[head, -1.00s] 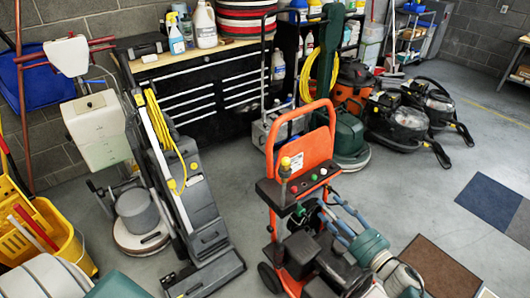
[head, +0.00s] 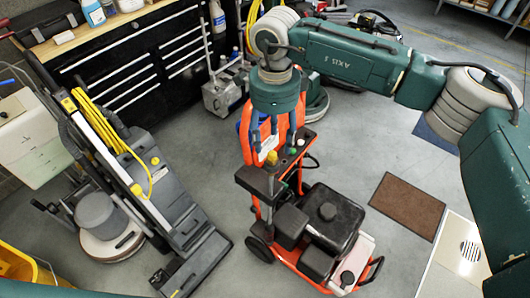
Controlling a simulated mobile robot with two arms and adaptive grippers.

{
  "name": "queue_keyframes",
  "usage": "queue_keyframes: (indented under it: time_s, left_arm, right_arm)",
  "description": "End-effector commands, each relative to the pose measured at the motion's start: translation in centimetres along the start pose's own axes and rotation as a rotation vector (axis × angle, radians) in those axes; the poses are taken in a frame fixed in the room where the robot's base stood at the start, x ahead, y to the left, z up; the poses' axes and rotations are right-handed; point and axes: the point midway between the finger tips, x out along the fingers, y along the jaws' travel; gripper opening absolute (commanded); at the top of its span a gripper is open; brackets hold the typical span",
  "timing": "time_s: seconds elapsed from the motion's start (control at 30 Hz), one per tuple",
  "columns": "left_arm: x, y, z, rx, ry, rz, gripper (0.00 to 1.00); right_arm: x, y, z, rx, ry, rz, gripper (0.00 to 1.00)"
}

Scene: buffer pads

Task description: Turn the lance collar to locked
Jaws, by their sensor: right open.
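An orange-framed pressure washer (head: 334,235) with a black engine stands on the floor at the centre. A small yellow fitting (head: 271,158), which may be the lance collar, sits upright on the black panel (head: 259,182) of its handle. I cannot read its locked or unlocked position. My right gripper (head: 273,138) points down over the handle and panel, its fingers apart just above the yellow fitting. It is open and empty; I cannot tell whether a finger touches the fitting. My left gripper is not in view.
A grey floor machine (head: 185,235) with a yellow cord stands at the left. A black tool chest (head: 140,60) is behind. Bare floor surrounds the washer.

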Motion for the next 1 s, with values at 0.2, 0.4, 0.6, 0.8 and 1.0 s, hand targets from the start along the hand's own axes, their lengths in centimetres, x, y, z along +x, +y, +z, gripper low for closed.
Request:
queue_keyframes:
  time_s: [0.2,0.4,0.6,0.8,1.0]
  left_arm:
    - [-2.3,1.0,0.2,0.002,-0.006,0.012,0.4]
    - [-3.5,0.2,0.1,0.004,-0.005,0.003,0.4]
    - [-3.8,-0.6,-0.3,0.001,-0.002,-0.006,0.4]
    - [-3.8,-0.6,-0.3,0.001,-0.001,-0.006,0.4]
    - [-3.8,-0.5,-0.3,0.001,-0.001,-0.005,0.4]
  right_arm:
    - [4.0,0.2,0.1,0.001,-0.001,0.006,0.51]
    - [7.2,0.1,0.2,0.002,-0.004,0.005,0.51]
    - [8.7,0.1,0.2,0.001,-0.005,0.003,0.51]
    - [8.9,0.1,0.2,0.0,-0.005,0.002,0.51]
    - [8.9,0.1,0.2,0.001,-0.005,0.002,0.25]
